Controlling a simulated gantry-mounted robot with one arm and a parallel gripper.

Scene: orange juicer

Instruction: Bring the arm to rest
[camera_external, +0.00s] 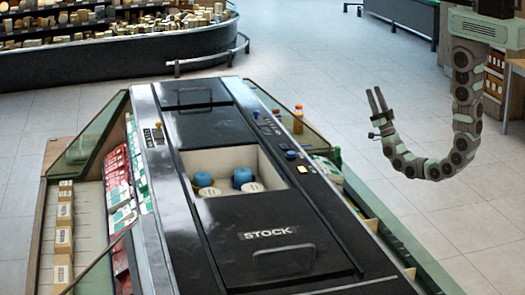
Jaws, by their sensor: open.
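My gripper (376,101) is at the right of the view, held up in the air over the floor, to the right of the black counter (190,130). Its two thin fingers point upward and stand a little apart, with nothing seen between them. My arm curls down from the gantry at the upper right and back up to the gripper in a U shape. The gripper touches nothing that I can see.
The counter has an open bin (272,158) holding blue-topped containers, beside a lid marked STOCK (268,233). Bottles (298,119) stand at its right edge. A curved display case (120,55) stands behind. The tiled floor (330,60) around my gripper is clear.

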